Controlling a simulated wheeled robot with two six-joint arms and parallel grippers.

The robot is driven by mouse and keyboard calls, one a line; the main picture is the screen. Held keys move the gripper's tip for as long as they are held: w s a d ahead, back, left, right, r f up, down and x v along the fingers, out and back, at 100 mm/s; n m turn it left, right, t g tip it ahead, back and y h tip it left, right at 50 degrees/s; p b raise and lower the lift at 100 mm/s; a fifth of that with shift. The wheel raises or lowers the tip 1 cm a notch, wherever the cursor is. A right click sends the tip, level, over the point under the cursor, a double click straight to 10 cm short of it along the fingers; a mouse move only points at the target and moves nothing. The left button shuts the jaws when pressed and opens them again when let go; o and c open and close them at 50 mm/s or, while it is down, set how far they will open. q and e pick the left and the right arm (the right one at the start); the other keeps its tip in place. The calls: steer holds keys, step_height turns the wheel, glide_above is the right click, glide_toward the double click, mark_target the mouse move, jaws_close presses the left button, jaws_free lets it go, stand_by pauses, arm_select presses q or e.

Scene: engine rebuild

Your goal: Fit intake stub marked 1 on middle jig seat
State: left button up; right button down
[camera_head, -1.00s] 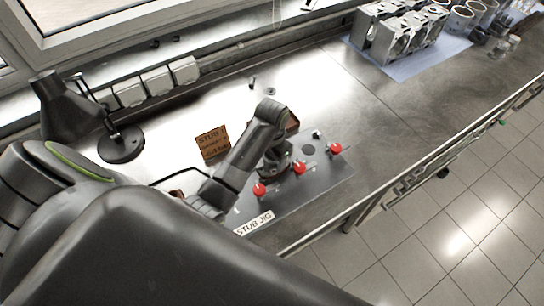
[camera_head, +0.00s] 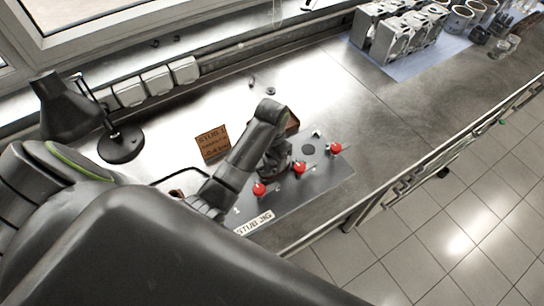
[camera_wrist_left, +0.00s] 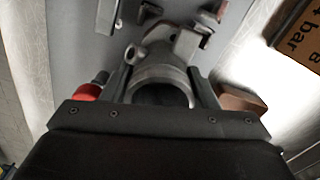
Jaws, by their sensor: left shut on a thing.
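In the left wrist view my left gripper (camera_wrist_left: 160,92) is shut on a grey metal intake stub (camera_wrist_left: 163,72), a round ring with a side lug; its mark cannot be read. In the head view my left gripper (camera_head: 277,160) is over the middle of the grey stub jig (camera_head: 325,172), and my arm hides most of the stub. Red clamp knobs stand along the jig's front edge: left (camera_head: 259,188), middle (camera_head: 299,167) and right (camera_head: 335,148). I cannot tell whether the stub touches the middle seat. My right gripper is not in view.
A brown block (camera_head: 292,122) is partly hidden behind my wrist. A black lamp (camera_head: 120,145) stands at the left. Metal engine parts (camera_head: 400,35) sit on a blue mat at the back right.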

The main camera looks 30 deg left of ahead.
arm_select(q)
steer(key=o, duration=1.3)
